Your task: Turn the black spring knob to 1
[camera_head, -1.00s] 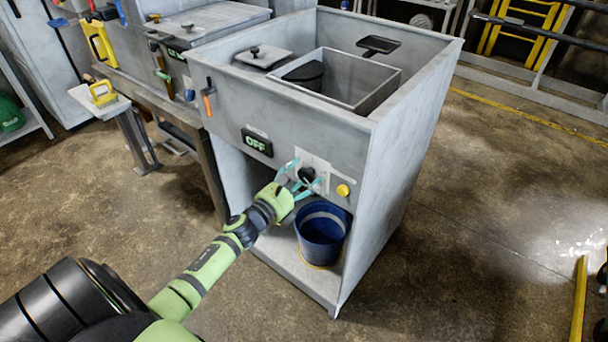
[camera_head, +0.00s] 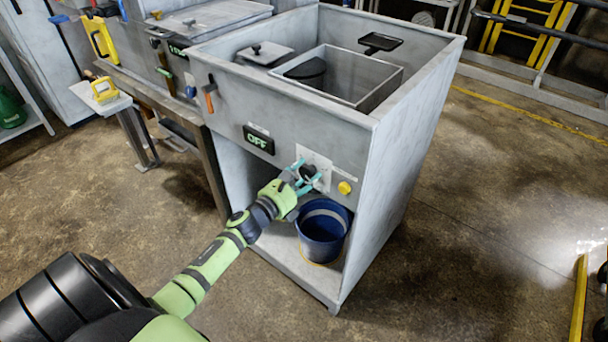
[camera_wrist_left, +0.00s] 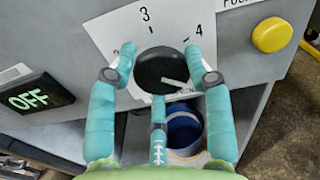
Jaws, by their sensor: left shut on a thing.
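The black spring knob (camera_head: 308,173) sits on a white dial plate (camera_head: 322,165) on the front of the grey compactor. In the left wrist view the round black knob (camera_wrist_left: 165,68) has a light mark on its lower right part. The numerals 3 and 4 show on the plate (camera_wrist_left: 118,28) above it; other marks are partly covered. My left gripper (camera_head: 305,177) is shut on the knob, its teal fingers (camera_wrist_left: 160,82) around the rim at left, right and below. My right gripper is not in view.
A dark display (camera_head: 258,139) reading OFF is left of the dial. A yellow button (camera_head: 344,188) is to its right. A blue bucket (camera_head: 322,232) stands below in the open cabinet. An orange-handled lever (camera_head: 209,96) is at upper left. The floor at right is mostly clear.

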